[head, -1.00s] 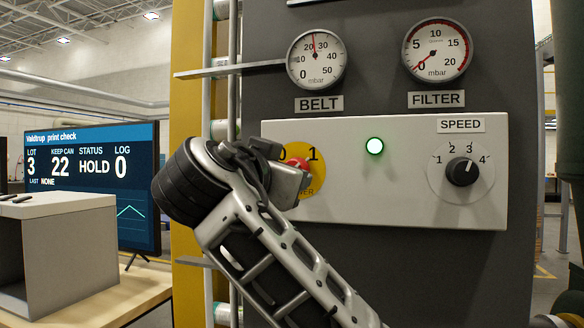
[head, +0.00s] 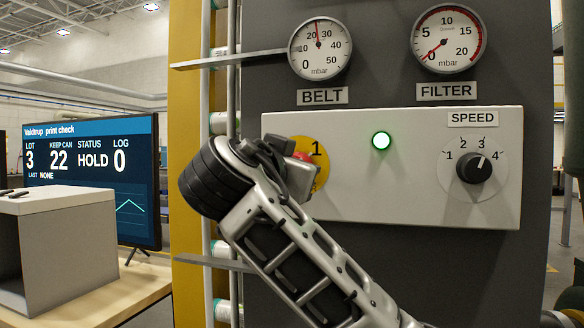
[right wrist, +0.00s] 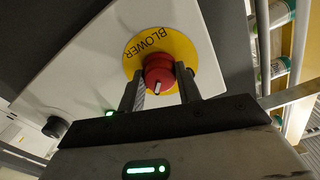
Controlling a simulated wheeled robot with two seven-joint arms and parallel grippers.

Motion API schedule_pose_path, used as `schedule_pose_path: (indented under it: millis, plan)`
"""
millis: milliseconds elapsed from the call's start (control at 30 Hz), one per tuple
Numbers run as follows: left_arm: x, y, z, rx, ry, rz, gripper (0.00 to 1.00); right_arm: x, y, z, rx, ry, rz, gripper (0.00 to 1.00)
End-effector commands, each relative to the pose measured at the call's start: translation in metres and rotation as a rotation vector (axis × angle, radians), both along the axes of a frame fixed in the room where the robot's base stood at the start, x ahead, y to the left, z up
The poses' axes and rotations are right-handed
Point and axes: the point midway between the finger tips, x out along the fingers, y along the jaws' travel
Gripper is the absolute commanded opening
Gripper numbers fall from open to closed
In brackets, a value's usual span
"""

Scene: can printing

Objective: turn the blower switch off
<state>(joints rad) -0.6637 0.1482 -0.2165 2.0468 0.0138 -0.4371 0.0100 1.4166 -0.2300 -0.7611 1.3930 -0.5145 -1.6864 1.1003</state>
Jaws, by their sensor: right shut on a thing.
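The blower switch is a red knob on a round yellow plate (head: 322,172) at the left of the pale control panel (head: 400,185). In the head view my right gripper (head: 298,172) covers most of the knob and the plate's left side; the "1" shows. In the right wrist view the two fingers of my right gripper (right wrist: 160,95) stand either side of the red knob (right wrist: 158,70), closed on it. A white mark shows on the knob's lower face. The plate's numbers are hidden there. A green lamp (head: 381,141) on the panel is lit. My left gripper is not in view.
Belt (head: 320,48) and filter (head: 447,39) gauges hang above. Vertical pipes (head: 222,90) with a flat bracket run left of the panel. A screen (head: 140,185) and a grey box (head: 80,240) stand farther left.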

Motion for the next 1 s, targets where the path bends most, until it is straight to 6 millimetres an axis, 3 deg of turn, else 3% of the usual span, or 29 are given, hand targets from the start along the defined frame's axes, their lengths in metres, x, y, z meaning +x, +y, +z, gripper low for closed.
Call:
schedule_pose_path:
  millis: [467, 1000]
  plan:
    - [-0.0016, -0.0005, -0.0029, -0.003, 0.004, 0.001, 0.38, 0.0008, -0.0017, -0.001, -0.125, 0.042, -0.005, 0.11]
    - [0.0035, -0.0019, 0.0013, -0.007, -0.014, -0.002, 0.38, 0.0007, -0.0029, 0.0002, -0.59, 0.191, -0.006, 0.11]
